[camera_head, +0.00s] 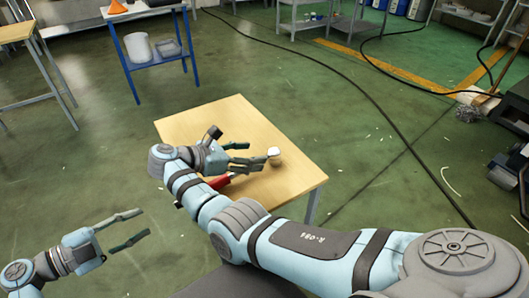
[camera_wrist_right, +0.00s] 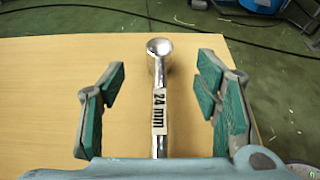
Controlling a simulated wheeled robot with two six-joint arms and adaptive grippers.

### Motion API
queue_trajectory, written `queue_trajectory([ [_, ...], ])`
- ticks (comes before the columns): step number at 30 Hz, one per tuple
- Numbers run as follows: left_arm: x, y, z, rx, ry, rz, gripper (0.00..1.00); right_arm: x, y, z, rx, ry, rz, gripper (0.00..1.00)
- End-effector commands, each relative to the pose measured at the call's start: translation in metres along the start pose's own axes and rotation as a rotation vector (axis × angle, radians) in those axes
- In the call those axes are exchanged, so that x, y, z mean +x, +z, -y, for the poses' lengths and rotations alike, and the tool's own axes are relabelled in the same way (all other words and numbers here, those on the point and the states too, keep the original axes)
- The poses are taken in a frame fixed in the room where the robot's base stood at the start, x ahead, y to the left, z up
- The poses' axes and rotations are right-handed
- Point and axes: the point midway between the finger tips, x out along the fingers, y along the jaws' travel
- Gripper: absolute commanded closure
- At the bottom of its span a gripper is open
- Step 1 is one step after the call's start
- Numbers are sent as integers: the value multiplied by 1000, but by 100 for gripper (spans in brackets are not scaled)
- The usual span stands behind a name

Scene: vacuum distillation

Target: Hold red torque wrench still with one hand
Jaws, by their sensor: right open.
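The torque wrench shows its red handle (camera_head: 220,182) beside my right gripper in the head view. Its silver shaft, marked "24 mm" (camera_wrist_right: 159,108), and round metal head (camera_wrist_right: 159,47) show in the right wrist view. My left gripper (camera_head: 145,223) is open and empty, off the table at the lower left.
The table top is otherwise clear, with free room beyond the wrench. A blue-framed stand (camera_head: 155,62) with a white bucket (camera_head: 138,47) is behind at left. A black cable (camera_head: 375,125) runs across the green floor at right.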

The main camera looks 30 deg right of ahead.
Motion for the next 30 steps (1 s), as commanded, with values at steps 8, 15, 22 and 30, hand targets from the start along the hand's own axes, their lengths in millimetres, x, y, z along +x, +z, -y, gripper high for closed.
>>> queue_trajectory([
  [8,0,0,0,0,0,0,67,62,1,0,0,0,2,43],
  [15,0,0,0,0,0,0,67,73,1,-1,0,2,2,43],
  [22,0,0,0,0,0,0,67,73,1,-1,0,2,2,60],
  [30,0,0,0,0,0,0,67,73,1,-1,0,2,2,100],
])
